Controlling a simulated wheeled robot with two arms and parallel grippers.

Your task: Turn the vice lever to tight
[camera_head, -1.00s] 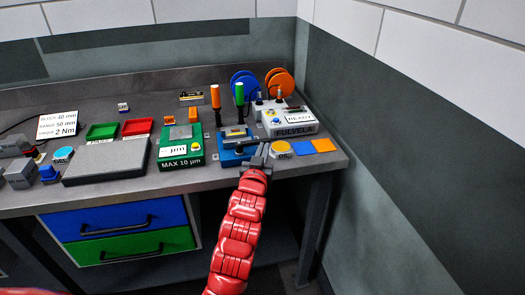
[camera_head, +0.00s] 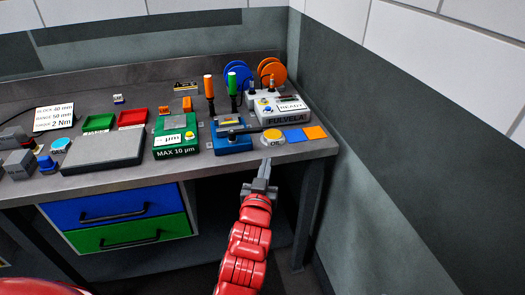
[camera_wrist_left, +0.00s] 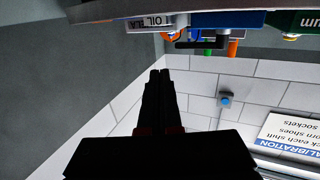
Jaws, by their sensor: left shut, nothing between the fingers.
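The blue vice (camera_head: 233,146) sits near the front edge of the bench, right of the green MAX 10 µm gauge. My left gripper (camera_head: 262,169) is shut and empty in front of the bench edge, below the OIL pad and apart from the vice. In the left wrist view the picture is upside down; the shut fingers (camera_wrist_left: 158,75) show dark, with the vice (camera_wrist_left: 228,19) and lever (camera_wrist_left: 200,43) above them. My right gripper is not in view.
Space before the bench is free.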

